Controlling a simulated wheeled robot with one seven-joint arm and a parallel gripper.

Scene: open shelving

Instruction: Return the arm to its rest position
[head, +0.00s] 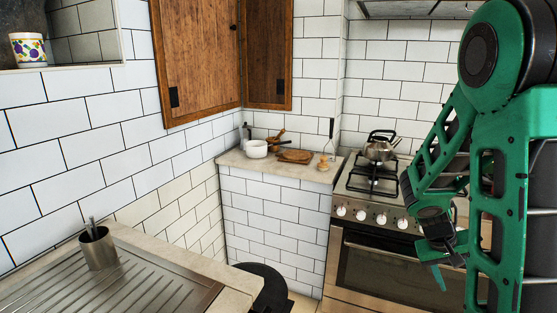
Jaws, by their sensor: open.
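My green arm (506,160) fills the right side of the head view, folded with its upper link vertical and a second link slanting down to the left. My gripper (440,262) hangs at the lower end, in front of the stove and oven. Its jaws are open and point downward, and I see nothing between them. It appears apart from the oven front, though the depth is hard to judge. Part of the wrist is dark and seen at an angle.
A stove with an oven (378,262) stands behind the arm, with a kettle (379,147) on top. A corner counter (228,159) holds a white pot (256,149) and wooden items. A draining board (130,285) with a metal cup (98,249) is at lower left. Wooden cabinets (200,55) hang above.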

